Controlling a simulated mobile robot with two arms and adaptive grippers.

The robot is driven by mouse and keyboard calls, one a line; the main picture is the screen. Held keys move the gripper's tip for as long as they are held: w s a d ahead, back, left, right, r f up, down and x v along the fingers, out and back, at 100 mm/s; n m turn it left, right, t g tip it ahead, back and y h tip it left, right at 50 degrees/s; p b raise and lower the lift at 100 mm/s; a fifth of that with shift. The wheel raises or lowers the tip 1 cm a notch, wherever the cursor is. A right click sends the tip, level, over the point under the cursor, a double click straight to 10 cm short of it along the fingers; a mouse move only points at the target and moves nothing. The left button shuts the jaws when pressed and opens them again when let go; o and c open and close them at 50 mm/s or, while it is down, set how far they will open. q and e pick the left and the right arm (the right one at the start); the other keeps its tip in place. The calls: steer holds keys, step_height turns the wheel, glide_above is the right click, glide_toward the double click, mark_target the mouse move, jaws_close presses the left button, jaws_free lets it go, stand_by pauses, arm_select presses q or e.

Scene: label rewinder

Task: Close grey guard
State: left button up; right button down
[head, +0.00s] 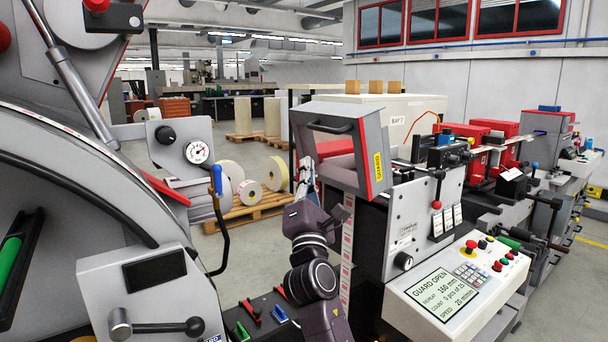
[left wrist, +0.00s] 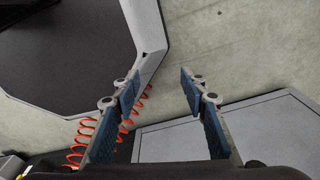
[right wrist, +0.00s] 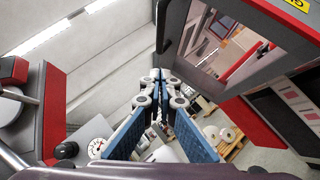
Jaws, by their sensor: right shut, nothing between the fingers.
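The grey guard (head: 378,150), with red edges, a yellow label and a black handle (head: 330,126), stands raised on the press at the centre. The display (head: 443,297) reads GUARD OPEN. In the right wrist view the guard (right wrist: 258,42) fills the upper right, its handle (right wrist: 164,28) just beyond my fingertips. My right gripper (head: 304,166) is shut and empty, below and left of the guard. In the right wrist view its fingertips (right wrist: 156,76) meet, apart from the handle. My left gripper (left wrist: 160,76) is open and empty above the floor, and is outside the head view.
A large grey machine with a pressure gauge (head: 197,152) and a black crank lever (head: 222,230) stands close on the left. A control panel (head: 470,275) juts out at the right. Rolls on a pallet (head: 250,212) lie behind. An orange coiled hose (left wrist: 82,140) hangs near my left gripper.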

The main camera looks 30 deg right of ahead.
arm_select(q)
steer(key=r+p, duration=0.1)
steer(key=a+r+p, duration=0.1)
steer(key=r+p, duration=0.1)
steer(key=shift+w+a+r, duration=0.25)
steer(key=shift+a+r, duration=0.05)
steer(key=shift+r, duration=0.1)
arm_select(e)
steer(key=w+d+r, duration=0.3)
steer(key=d+r, duration=0.1)
steer(key=r, duration=0.1)
steer(key=shift+w, duration=0.25)
steer(key=shift+w, duration=0.1)
arm_select(q)
steer(key=shift+d, duration=0.1)
arm_select(e)
steer(key=shift+d+r, duration=0.1)
